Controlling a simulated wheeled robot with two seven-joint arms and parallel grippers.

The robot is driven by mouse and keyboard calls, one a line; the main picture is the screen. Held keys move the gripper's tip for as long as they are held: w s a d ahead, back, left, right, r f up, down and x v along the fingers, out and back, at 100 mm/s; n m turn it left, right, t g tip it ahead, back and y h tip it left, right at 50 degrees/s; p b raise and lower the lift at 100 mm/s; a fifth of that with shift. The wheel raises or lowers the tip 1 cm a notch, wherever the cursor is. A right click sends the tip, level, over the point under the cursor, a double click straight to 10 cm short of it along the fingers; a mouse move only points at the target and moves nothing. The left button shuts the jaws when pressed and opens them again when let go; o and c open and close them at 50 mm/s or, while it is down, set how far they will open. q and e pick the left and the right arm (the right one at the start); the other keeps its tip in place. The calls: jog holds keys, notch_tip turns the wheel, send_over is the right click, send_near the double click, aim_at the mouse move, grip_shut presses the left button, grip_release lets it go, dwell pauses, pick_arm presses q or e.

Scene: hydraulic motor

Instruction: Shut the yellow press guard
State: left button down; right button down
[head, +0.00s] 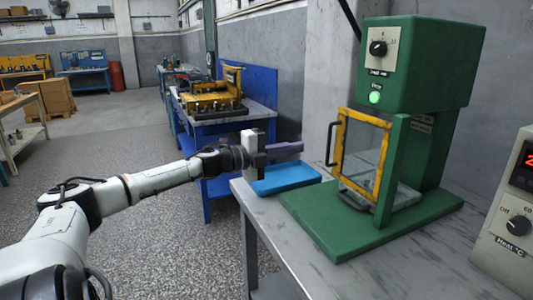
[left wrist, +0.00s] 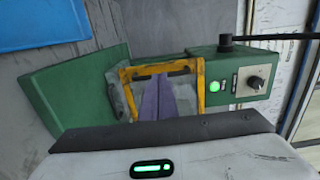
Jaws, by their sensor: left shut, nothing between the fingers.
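The yellow press guard (head: 344,150) is a yellow-edged clear panel on the green press (head: 423,65). Its right edge is by the front green post, and it stands out to the left at an angle, apparently ajar. A black handle (head: 331,144) is on its left edge. My left gripper (head: 301,147) has purple fingers, shut and empty. It is left of the handle, apart from it, above a blue tray. In the left wrist view the guard's yellow frame (left wrist: 201,88) shows behind the purple fingers (left wrist: 166,98). My right gripper is not in view.
The blue tray (head: 285,178) lies on the grey table (head: 360,270), left of the press's green base (head: 335,235). A heater box with a dial (head: 510,220) stands at the right edge. A blue workbench (head: 235,115) with yellow equipment is behind.

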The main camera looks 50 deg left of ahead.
pick_arm(q)
jog(key=a+p+v, duration=0.1)
jog(key=p+v, duration=0.2)
jog(key=v, duration=0.3)
jog(key=shift+s+a, duration=0.25)
dwell(0.3)
